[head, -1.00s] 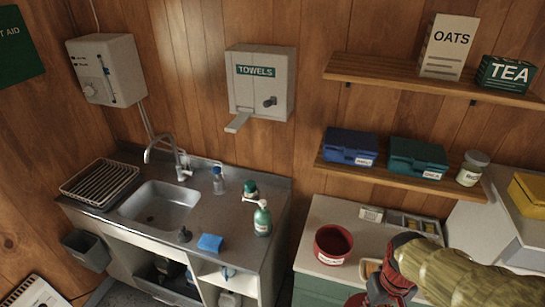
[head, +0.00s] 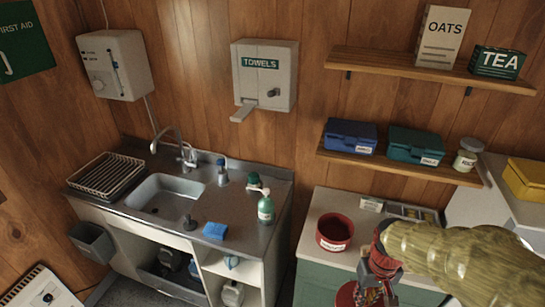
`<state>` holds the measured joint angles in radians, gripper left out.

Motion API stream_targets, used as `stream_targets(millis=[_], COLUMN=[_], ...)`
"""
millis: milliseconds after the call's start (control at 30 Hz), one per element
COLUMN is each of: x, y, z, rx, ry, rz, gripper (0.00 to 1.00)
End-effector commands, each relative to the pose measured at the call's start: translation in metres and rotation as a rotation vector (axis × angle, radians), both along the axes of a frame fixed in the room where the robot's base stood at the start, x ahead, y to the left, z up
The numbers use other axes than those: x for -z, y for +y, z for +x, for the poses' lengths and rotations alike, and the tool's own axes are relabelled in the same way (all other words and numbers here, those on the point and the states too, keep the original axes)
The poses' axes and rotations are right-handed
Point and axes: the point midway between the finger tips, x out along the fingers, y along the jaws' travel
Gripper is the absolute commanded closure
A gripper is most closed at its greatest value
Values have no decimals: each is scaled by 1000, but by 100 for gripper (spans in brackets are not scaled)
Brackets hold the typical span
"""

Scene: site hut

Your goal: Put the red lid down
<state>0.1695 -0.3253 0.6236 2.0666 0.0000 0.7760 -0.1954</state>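The red lid (head: 345,295) shows at the bottom edge of the head view, partly cut off and partly covered by my gripper. My gripper (head: 376,292) points down from the arm at the lower right and is shut on the lid, holding it in the air in front of the green cabinet. The fingertips are small and partly hidden. An open red pot (head: 335,234) with a white label stands on the white counter (head: 315,212), up and left of my gripper and apart from the lid.
A small labelled box (head: 371,204) and a sectioned tray (head: 412,213) lie at the counter's back; my arm hides its right part. The shelf above holds blue (head: 350,135) and teal (head: 416,145) cases. Left is a sink unit (head: 168,196) with a soap bottle (head: 265,207) and blue sponge (head: 215,230).

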Motion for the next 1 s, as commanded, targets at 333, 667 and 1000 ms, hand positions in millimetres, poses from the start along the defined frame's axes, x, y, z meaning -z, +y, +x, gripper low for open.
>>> stream_targets(millis=[333, 667, 1000], x=[86, 171, 193], y=[21, 51, 60], z=[82, 147, 163], rx=[9, 21, 26], ry=[5, 3, 0], rz=[1, 0, 0], gripper=[100, 100, 100])
